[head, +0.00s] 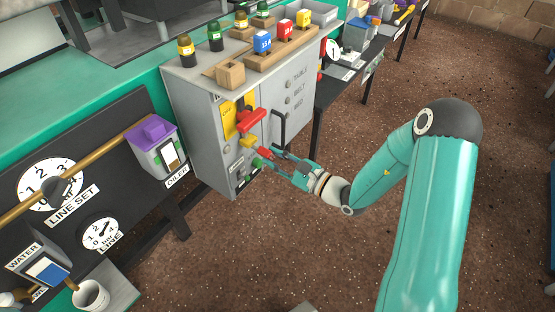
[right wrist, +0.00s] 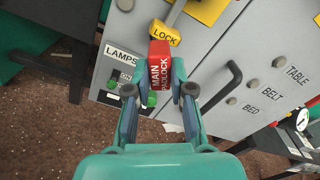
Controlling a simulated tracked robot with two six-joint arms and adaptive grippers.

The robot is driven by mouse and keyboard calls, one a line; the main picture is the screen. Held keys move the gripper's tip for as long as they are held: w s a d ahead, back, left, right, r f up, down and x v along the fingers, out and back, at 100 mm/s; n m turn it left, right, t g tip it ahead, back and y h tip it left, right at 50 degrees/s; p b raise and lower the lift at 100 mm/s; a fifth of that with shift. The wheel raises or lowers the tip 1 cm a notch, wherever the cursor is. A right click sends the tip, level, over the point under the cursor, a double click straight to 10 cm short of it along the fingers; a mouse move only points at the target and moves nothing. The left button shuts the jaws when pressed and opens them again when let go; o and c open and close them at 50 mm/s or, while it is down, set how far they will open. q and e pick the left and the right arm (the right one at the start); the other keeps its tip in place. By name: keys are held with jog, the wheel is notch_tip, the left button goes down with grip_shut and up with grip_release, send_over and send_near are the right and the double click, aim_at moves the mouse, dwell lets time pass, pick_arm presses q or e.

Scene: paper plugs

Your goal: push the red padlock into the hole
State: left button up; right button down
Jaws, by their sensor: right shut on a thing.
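The red padlock (right wrist: 160,66), a block lettered "MAIN PADLOCK", is between the fingers of my right gripper (right wrist: 162,84) in the right wrist view. The gripper is shut on it. Its far end is right at the yellow tab lettered "LOCK" (right wrist: 165,33); I cannot tell whether they touch. The hole itself is hidden. In the head view my right gripper (head: 274,163) reaches the front of the grey cabinet (head: 205,110) from the right, and the padlock (head: 265,153) shows small, just below the yellow tab (head: 248,141). My left gripper is not in view.
A red lever (head: 251,118) stands out above the yellow tab. A black handle (right wrist: 222,88) sticks out right of the padlock, close to my gripper. A green button (right wrist: 151,99) is on the cabinet's lower left. Wooden holders with coloured blocks (head: 263,43) stand on top.

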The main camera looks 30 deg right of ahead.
jog(key=shift+x, duration=1)
jog(key=c, duration=0.9)
grip_release()
jog(key=shift+s, duration=0.1)
jog(key=shift+c, duration=0.2)
jog(key=v, duration=1.2)
jog(key=shift+a+f, duration=0.1)
jog(key=shift+f, duration=0.05)
